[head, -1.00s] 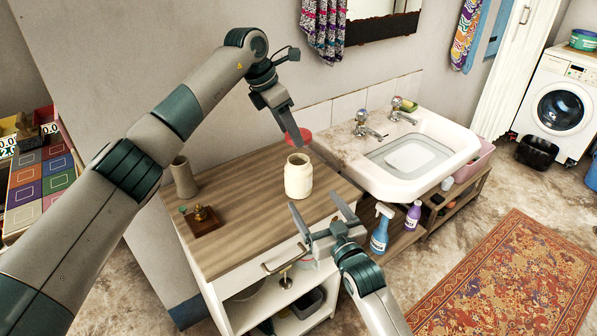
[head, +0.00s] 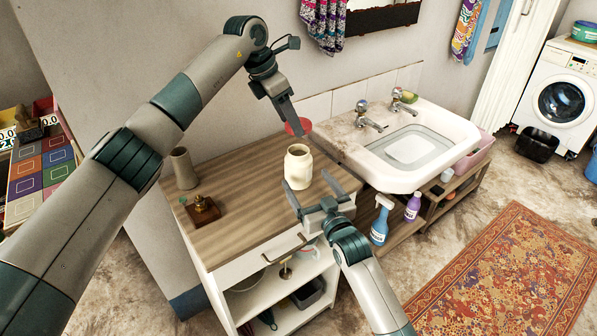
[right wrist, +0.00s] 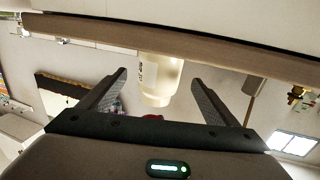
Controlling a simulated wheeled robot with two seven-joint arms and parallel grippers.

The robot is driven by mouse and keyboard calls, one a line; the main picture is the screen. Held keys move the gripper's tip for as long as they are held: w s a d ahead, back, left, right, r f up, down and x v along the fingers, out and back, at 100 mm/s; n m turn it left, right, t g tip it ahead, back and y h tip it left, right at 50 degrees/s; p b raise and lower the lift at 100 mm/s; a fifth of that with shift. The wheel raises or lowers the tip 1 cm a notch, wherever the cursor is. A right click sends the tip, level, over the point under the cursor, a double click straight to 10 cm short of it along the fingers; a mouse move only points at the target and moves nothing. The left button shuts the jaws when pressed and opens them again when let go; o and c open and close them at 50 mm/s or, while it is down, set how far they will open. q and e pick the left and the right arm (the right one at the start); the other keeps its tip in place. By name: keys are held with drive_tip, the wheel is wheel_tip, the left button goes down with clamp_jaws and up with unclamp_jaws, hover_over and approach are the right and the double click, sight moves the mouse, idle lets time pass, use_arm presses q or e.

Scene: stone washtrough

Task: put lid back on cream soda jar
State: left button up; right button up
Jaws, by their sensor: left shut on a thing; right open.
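The cream-coloured jar (head: 298,168) stands upright and open on the wooden counter. In the right wrist view, the jar (right wrist: 158,82) appears upside down, with a printed label, ahead of the fingers. My left gripper (head: 294,128) is shut on the red lid (head: 304,128), above and behind the jar in the picture, apart from it. The gripper partly hides the lid. My right gripper (head: 312,186) is open at the counter's front, in front of the jar. Its fingers (right wrist: 172,90) point towards the jar, one on each side in the wrist view, not closed on it.
The white sink (head: 455,150) with taps adjoins on the right.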

drive_tip(key=x, duration=0.7)
drive_tip(key=shift+w, duration=0.1)
drive_tip(key=c, duration=1.6)
use_arm(q)
hover_over(294, 152)
drive_tip(key=a, duration=0.1)
drive_tip(key=shift+s+a+f, duration=0.1)
drive_tip(key=shift+f, duration=1.15)
drive_tip(key=shift+s+f, duration=0.1)
drive_tip(key=shift+f, duration=1.15)
drive_tip(key=shift+f, duration=0.9)
drive_tip(key=shift+f, duration=0.55)
